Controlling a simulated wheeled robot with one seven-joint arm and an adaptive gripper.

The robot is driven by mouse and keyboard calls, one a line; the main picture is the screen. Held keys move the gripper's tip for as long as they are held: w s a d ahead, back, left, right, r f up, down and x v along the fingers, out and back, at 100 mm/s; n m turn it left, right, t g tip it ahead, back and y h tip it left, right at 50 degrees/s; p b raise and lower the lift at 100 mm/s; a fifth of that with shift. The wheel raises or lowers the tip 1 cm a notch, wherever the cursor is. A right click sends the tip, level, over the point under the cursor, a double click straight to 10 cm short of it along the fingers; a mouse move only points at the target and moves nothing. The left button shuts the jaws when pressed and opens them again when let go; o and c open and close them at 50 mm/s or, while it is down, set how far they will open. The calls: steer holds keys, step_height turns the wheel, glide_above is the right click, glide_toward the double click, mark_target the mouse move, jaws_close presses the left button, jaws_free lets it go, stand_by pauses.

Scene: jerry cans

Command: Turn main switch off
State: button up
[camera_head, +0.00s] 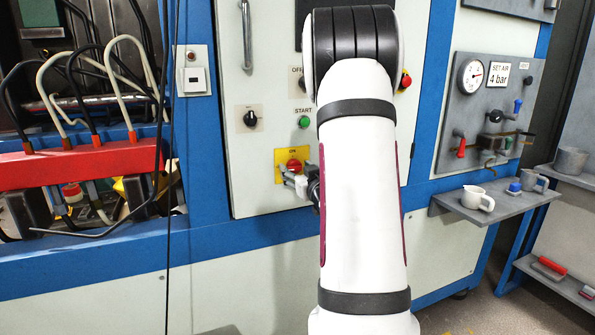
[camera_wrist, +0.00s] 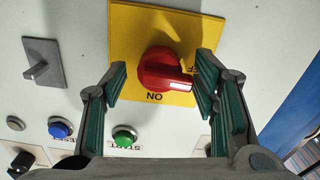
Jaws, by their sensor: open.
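The main switch is a red rotary knob (camera_wrist: 163,72) on a yellow square plate (camera_wrist: 130,25) marked ON, with another label partly hidden by a finger. The knob's handle with a white mark points right in the wrist view, near the hidden label. My gripper (camera_wrist: 160,90) is open, its green-padded fingers either side of the knob's handle; the right finger is close to the handle's tip, and I cannot tell if it touches. In the head view the red knob (camera_head: 294,166) sits on its yellow plate low on the white panel, with my gripper (camera_head: 288,178) at it from the lower right.
A green START button (camera_head: 303,122) and a black rotary selector (camera_head: 250,119) sit above the switch on the white panel (camera_head: 262,70). My arm hides the panel's right part. A shelf (camera_head: 510,200) with cups stands right; cables and a red bar (camera_head: 80,160) are left.

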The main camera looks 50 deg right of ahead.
steer(key=shift+c, duration=0.3)
steer(key=c, duration=0.9)
steer(key=shift+d, duration=0.1)
steer(key=shift+n+b, duration=0.3)
steer(key=shift+b, duration=0.35)
steer(key=shift+s+d+r, duration=0.1)
steer(key=shift+s+d, duration=0.05)
steer(key=o, duration=1)
steer(key=shift+c, duration=0.2)
steer(key=v, duration=1.2)
